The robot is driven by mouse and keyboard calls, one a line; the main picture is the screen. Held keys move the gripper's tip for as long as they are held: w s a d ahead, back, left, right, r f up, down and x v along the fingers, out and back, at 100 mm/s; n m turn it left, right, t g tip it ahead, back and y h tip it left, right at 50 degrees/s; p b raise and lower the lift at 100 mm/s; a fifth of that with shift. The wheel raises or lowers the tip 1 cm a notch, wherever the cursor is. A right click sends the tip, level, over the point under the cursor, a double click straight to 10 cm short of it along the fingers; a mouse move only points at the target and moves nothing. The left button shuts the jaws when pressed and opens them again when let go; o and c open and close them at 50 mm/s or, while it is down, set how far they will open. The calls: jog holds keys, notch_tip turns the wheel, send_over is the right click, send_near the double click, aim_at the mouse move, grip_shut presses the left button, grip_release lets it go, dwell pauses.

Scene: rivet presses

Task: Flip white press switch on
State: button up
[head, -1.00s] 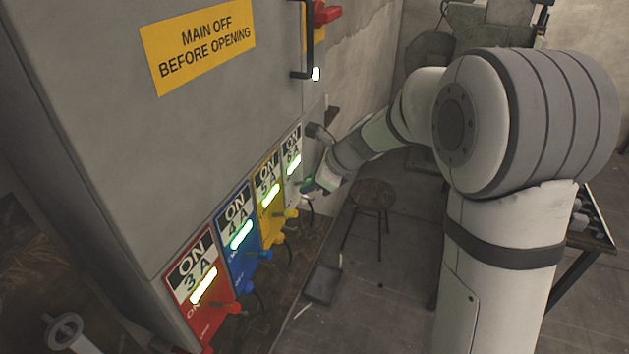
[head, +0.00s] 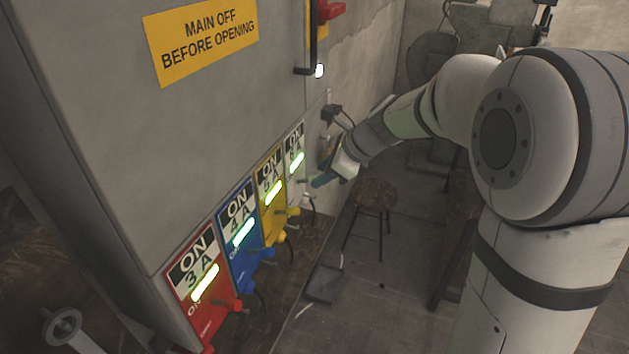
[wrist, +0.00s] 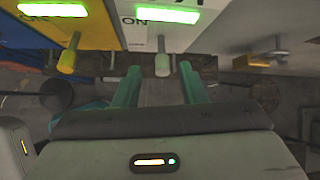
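The white press switch plate (head: 294,168) is the farthest of the row on the grey cabinet. It shows a black "ON" label and a lit green bar (head: 297,162). Its pale lever (wrist: 162,63) sticks out below a lit green bar in the wrist view. My gripper (wrist: 158,72) is open, with two green fingers apart and nothing held. The lever appears between the fingertips in the picture, with a gap to each finger. In the head view my gripper (head: 320,181) is just right of the white plate; contact cannot be told.
Red (head: 202,282), blue (head: 239,235) and yellow (head: 272,192) switch plates stand alongside, each reading ON with a lit green bar. The yellow lever (wrist: 70,55) is left of my fingers. A stool (head: 374,195) stands on the floor to the right.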

jog(key=shift+v, duration=1.4)
jog(key=s+d+f+n+h+b, duration=0.3)
jog(key=s+d+n, duration=0.3)
jog(key=s+n, duration=0.4)
jog(key=s+d+f+n+h+b, duration=0.3)
jog(key=s+d+f+n, duration=0.3)
jog(key=s+n, duration=0.4)
jog(key=s+d+h, duration=0.1)
jog(key=s, duration=0.3)
jog(key=shift+s+d+b, duration=0.15)
jog(key=shift+s+b, duration=0.1)
jog(key=shift+b, duration=0.1)
